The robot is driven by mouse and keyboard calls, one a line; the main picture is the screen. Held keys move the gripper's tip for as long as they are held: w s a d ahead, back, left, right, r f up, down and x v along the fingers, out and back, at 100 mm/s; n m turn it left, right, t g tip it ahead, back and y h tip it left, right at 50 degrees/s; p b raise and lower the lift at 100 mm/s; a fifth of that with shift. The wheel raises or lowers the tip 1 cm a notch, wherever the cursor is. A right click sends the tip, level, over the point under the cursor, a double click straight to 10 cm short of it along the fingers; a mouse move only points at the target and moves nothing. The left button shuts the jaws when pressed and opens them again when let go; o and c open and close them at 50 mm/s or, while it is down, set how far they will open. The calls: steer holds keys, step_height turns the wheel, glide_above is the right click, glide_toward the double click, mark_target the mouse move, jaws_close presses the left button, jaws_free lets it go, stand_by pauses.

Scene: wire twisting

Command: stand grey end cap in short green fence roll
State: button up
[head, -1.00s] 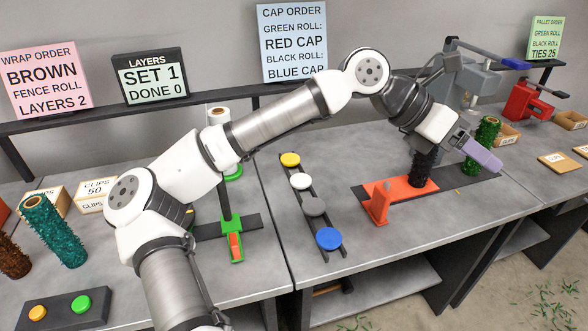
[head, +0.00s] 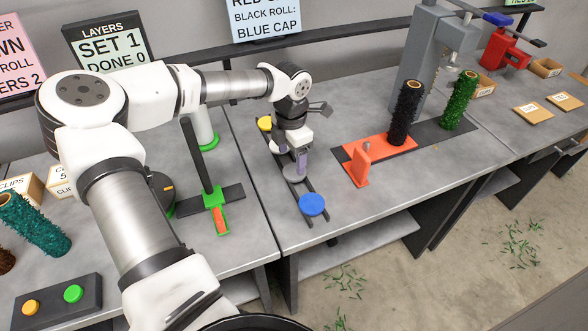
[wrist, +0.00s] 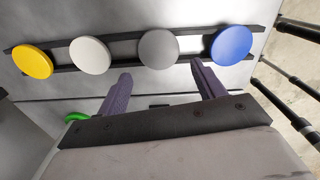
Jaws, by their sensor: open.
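The grey end cap (head: 293,179) lies on the dark two-rail rack between the white and blue caps. It is partly covered by my gripper (head: 292,166) in the head view. In the wrist view the grey cap (wrist: 158,49) lies beyond and between my two purple fingers (wrist: 160,77). The fingers are spread, with nothing between them. The green fence roll (head: 459,101) stands upright on a dark strip at the right, behind the black roll. No cap shows on its open top.
A yellow cap (wrist: 32,62), white cap (wrist: 90,55) and blue cap (wrist: 232,44) share the rack (head: 308,219). A black roll (head: 405,113) stands on an orange plate (head: 352,147), with a grey machine (head: 424,65) behind it.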

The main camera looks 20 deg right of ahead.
mark_target(294, 174)
steer(key=shift+w+d+f+p, duration=0.1)
steer(key=shift+d+f+p, duration=0.15)
steer(key=shift+f+p, duration=0.85)
steer(key=shift+d+f+p, duration=0.2)
steer(key=shift+f, duration=1.75)
steer(key=shift+c, duration=0.5)
steer(key=c, duration=0.6)
steer(key=shift+c, duration=0.3)
